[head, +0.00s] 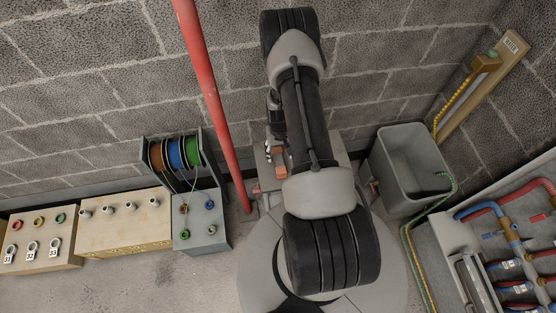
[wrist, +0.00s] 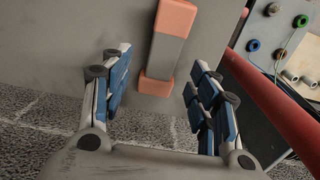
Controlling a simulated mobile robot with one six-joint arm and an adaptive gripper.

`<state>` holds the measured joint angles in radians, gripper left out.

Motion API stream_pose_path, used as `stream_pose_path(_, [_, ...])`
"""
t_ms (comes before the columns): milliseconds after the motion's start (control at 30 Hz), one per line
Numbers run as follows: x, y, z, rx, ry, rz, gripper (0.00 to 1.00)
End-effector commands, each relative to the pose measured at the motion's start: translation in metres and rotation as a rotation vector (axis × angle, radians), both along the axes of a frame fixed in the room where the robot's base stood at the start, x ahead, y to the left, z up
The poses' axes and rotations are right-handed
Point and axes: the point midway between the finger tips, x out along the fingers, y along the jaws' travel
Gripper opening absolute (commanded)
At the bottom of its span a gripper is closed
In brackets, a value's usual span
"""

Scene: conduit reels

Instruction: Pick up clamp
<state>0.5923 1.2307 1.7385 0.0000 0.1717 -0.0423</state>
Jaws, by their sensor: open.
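A block-like piece with a grey middle and orange ends (wrist: 164,52), which I take for the clamp, lies on a flat grey surface (wrist: 110,18) in the wrist view. Its orange also shows beside my arm in the head view (head: 281,172). My gripper (wrist: 160,62) is open, with blue-padded fingers on either side of the piece and visible gaps to both. The piece is not held. In the head view my arm hides much of the grey surface and most of the gripper.
A red pipe (head: 208,95) rises close left of my arm. A reel box (head: 203,225) with coloured spools (head: 175,153) stands left of it. A grey bin (head: 413,160) and a pipework bench (head: 448,240) are to the right. The block wall is close behind.

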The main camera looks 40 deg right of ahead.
Motion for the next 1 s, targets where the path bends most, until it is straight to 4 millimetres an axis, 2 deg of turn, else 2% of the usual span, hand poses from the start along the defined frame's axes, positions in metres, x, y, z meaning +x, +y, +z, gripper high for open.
stream_pose_path(267, [-0.001,0.004,-0.043,0.001,0.001,0.000,0.55])
stream_pose_path(533, [-0.001,0.004,-0.046,0.000,0.000,0.000,0.55])
stream_pose_path(1000, [-0.001,0.004,-0.046,0.001,0.001,0.000,0.24])
